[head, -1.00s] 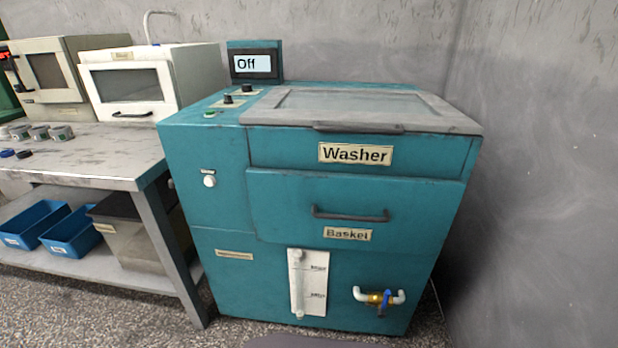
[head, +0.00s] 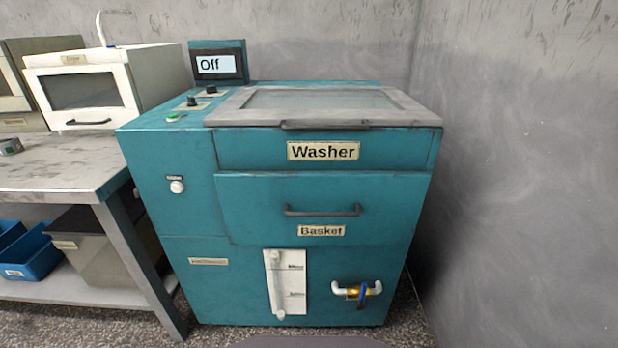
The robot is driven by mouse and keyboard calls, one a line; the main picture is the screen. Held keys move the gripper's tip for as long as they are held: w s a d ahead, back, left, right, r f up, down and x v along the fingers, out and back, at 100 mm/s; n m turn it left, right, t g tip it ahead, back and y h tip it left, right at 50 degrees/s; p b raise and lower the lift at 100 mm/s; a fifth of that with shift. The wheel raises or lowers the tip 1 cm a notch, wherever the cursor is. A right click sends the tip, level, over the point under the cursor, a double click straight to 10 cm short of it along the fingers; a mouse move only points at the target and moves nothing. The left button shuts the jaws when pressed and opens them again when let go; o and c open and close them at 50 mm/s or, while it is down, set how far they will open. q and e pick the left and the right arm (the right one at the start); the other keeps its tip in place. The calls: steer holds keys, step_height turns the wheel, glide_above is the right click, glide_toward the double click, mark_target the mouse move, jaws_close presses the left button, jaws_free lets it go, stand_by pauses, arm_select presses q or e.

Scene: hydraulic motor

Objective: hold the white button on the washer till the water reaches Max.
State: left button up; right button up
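The teal washer (head: 188,220) stands in the middle of the head view, its lid and basket drawer closed. The white button (head: 177,187) is a small round knob on the left part of its front, under a small label. The level gauge (head: 275,284) is a clear vertical tube on a white plate low on the front. Its printed marks are too small to read and no water level can be made out. Neither of my grippers is in view, and nothing touches the button.
A brass valve with a blue handle (head: 362,292) sits low on the washer's right front. A grey workbench (head: 60,180) with a white oven-like box (head: 95,88) adjoins on the left. A grey wall is close on the right. The floor in front shows little.

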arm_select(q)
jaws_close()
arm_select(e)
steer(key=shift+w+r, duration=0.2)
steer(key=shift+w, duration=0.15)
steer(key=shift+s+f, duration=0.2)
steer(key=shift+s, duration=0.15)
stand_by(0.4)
